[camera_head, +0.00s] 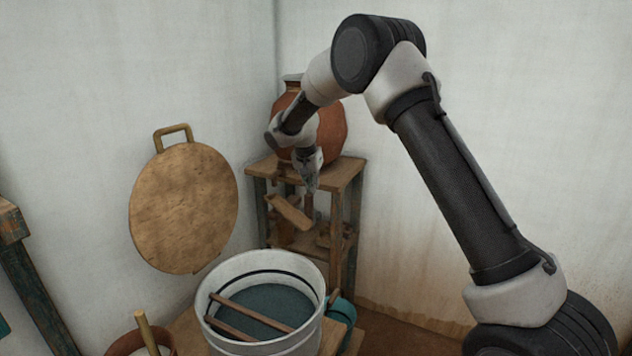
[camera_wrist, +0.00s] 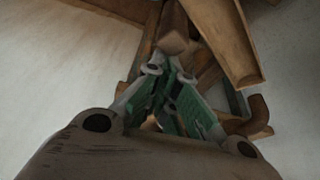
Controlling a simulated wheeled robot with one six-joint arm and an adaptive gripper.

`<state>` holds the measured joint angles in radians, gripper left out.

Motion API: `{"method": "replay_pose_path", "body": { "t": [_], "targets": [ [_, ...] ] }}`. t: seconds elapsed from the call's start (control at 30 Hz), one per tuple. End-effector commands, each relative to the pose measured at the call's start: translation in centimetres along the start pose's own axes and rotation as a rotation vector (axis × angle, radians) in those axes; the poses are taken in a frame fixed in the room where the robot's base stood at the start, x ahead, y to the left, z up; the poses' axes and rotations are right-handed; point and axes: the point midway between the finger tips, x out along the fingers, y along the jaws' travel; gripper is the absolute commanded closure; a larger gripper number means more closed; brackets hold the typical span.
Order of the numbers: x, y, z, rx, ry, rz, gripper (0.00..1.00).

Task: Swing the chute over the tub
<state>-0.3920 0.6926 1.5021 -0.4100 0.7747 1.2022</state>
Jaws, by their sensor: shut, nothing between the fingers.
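The chute (camera_head: 288,212) is a short wooden trough in front of the wooden stand, tilted down to the right, above and behind the tub. In the wrist view the trough (camera_wrist: 228,42) lies beyond the fingers, to the right. The white tub (camera_head: 210,332) stands at the bottom centre, holding dark liquid, with two wooden sticks across it. My gripper (camera_head: 311,188) points down just above the chute's right end. In the wrist view its green-padded fingers (camera_wrist: 168,72) are closed with nothing between them, close to a wooden block end (camera_wrist: 176,40). Whether they touch it is unclear.
A clay pot (camera_head: 331,130) sits on the wooden stand (camera_head: 345,175) behind my arm. A round wooden lid (camera_head: 183,205) with a handle hangs on the left wall. A teal vessel (camera_head: 343,310) stands right of the tub. A brown pot with a stick (camera_head: 147,332) is at lower left.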

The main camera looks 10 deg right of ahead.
Motion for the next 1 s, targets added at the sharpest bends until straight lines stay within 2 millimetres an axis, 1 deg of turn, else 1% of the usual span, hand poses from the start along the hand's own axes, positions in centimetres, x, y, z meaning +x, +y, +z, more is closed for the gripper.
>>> {"method": "replay_pose_path", "body": {
  "t": [0.1, 0.3, 0.5, 0.7, 1.0],
  "targets": [
    [-0.6, -0.4, 1.7, 0.1, 0.0, 0.037, 1.0],
    [-1.5, -1.3, 4.2, 0.278, 0.0, 0.103, 1.0],
    [-2.3, -2.5, 6.3, 0.441, -0.001, 0.162, 1.0],
    [-2.8, -3.7, 7.8, 0.569, -0.001, 0.209, 1.0],
    [-3.2, -4.8, 8.8, 0.572, -0.001, 0.209, 1.0]
  ]
}}
